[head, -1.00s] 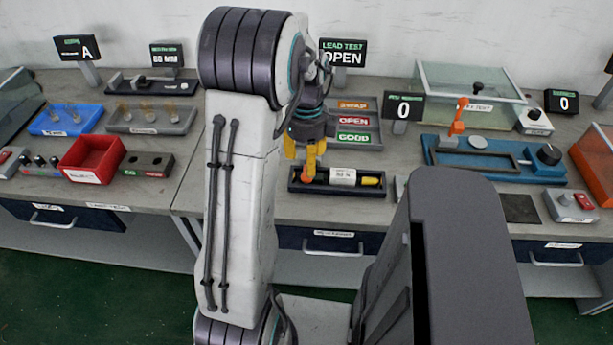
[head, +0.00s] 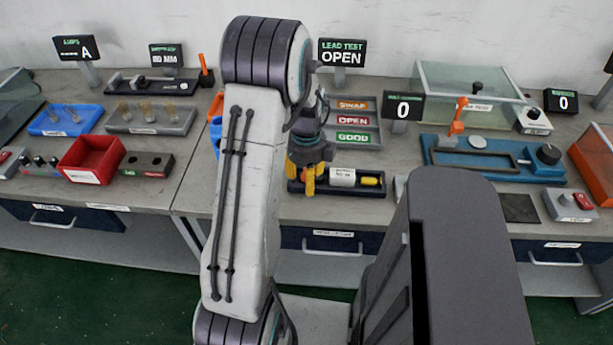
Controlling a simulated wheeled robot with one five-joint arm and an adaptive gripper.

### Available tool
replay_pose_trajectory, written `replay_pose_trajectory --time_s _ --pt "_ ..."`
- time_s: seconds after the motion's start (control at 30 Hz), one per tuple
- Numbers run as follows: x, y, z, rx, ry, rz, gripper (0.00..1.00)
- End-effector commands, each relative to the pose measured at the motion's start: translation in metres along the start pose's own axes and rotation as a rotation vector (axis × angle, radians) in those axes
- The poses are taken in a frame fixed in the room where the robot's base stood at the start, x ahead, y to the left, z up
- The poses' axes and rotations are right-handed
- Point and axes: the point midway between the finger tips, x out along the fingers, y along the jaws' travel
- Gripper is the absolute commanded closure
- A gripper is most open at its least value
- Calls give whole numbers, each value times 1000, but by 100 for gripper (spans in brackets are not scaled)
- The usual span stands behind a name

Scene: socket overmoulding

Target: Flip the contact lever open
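Two orange levers show, and I cannot tell by label which is the contact lever. One lever (head: 205,72) stands upright at the back, left of my arm, above a partly hidden blue and orange fixture (head: 215,130). The other lever (head: 457,116) stands on the blue fixture (head: 435,150) at right. My gripper (head: 308,188) points down at the left end of a dark tray (head: 340,190), apart from both levers. Its yellow fingers have something orange at them. Whether they are shut on it is unclear.
The tray holds a white-labelled piece (head: 343,177) and a yellow-tipped piece (head: 370,181). The lead test display (head: 341,52) reads OPEN. Behind the tray is a sorting rack (head: 376,122). A red bin (head: 91,160) stands at left. My arm hides part of the middle bench.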

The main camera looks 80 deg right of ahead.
Motion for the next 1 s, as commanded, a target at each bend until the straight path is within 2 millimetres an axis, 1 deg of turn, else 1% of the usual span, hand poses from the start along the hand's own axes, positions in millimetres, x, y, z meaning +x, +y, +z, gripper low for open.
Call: replay_pose_trajectory --time_s 0.1,0.7,1.0 --pt "0 0 0 0 0 0 47" --pt "0 0 0 0 0 0 100" --pt "-3 2 2 -1 7 10 100"
